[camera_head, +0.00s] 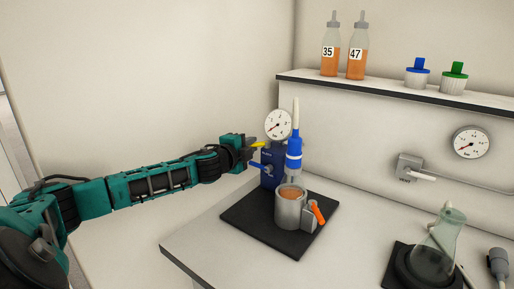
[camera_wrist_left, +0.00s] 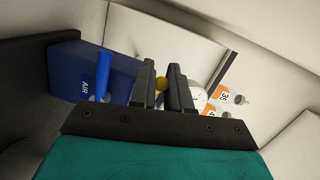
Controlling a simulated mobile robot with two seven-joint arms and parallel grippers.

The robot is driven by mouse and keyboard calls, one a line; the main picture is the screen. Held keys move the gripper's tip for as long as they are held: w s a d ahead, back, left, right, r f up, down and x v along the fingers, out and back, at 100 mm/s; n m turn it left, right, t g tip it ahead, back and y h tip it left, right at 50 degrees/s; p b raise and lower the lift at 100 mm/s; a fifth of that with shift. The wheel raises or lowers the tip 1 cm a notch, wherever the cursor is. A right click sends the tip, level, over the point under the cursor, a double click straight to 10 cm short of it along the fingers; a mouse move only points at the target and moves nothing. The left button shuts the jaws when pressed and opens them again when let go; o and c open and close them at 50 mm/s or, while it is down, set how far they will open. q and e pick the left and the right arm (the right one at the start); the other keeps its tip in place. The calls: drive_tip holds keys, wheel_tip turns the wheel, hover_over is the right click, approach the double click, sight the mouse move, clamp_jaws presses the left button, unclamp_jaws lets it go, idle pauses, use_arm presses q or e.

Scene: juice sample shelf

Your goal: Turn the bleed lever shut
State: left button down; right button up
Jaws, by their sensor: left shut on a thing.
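A yellow lever (camera_head: 258,144), which looks like the bleed lever, is at the upper left of a blue box (camera_head: 269,180) below a round gauge (camera_head: 278,124). My left gripper (camera_head: 253,149) reaches it from the left and is shut on it. In the left wrist view the yellow lever (camera_wrist_left: 161,83) shows as a round piece between the dark fingers of my left gripper (camera_wrist_left: 163,82). Most of its length is hidden. A blue lever (camera_head: 259,166) sticks out lower on the box, under the gripper. My right gripper is not in view.
A flask (camera_head: 437,250) stands at the right. The shelf (camera_head: 390,88) holds bottles and capped jars. The table's left front is clear.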

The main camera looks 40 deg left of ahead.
use_arm(q)
drive_tip(key=shift+f, duration=0.1)
drive_tip(key=c, duration=1.1)
unclamp_jaws()
drive_tip(key=shift+c, duration=0.2)
drive_tip(key=v, duration=1.3)
